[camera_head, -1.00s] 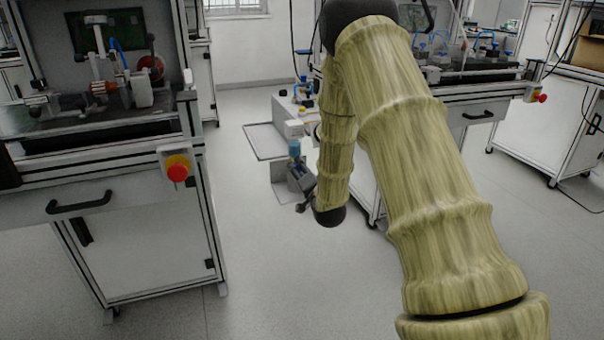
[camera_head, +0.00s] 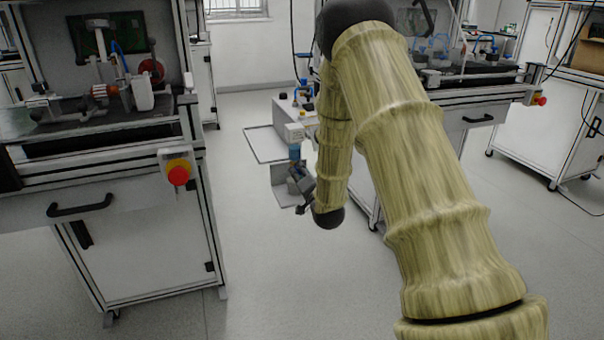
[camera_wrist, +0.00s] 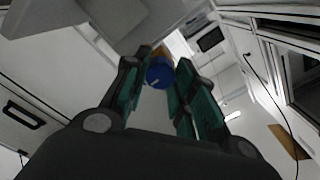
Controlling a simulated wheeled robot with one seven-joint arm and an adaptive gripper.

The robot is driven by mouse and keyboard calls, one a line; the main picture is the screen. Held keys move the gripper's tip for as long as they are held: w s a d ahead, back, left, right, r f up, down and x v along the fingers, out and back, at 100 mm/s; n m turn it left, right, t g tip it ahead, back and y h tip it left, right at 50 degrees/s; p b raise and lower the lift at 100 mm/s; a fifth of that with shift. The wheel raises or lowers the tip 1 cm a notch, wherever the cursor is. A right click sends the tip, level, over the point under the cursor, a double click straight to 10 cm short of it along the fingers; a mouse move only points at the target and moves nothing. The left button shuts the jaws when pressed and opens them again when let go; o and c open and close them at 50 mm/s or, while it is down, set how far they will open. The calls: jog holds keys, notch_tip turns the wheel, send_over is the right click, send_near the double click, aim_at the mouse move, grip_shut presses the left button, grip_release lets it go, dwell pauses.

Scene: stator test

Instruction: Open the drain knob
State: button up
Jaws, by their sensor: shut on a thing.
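A blue round knob (camera_wrist: 159,73) sits between the green-padded fingers of my gripper (camera_wrist: 160,90) in the wrist view, at their far end. The fingers are shut on it. In the head view my gripper (camera_head: 300,182) is a small dark shape pointing up, just beneath a blue cylindrical part (camera_head: 294,151). This part hangs under a white block (camera_head: 293,131) on the bench unit. The exact contact between the fingers and the knob is too small to see in the head view.
A workbench with a red-and-yellow stop button (camera_head: 178,172) stands at the left. Another bench with a red stop button (camera_head: 539,99) stands at the right behind my arm. A pale angled plate (camera_head: 283,187) is beside my gripper. The floor (camera_head: 262,260) between is clear.

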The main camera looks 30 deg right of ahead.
jog(key=shift+d+r, duration=0.1)
jog(key=shift+s+n+p, duration=0.15)
jog(key=shift+n+p, duration=4.65)
jog(key=shift+n, duration=3.8)
jog(key=shift+f, duration=0.2)
jog(key=o, duration=1)
jog(key=shift+o, duration=0.2)
jog(key=shift+n, duration=0.3)
jog(key=shift+r, duration=0.1)
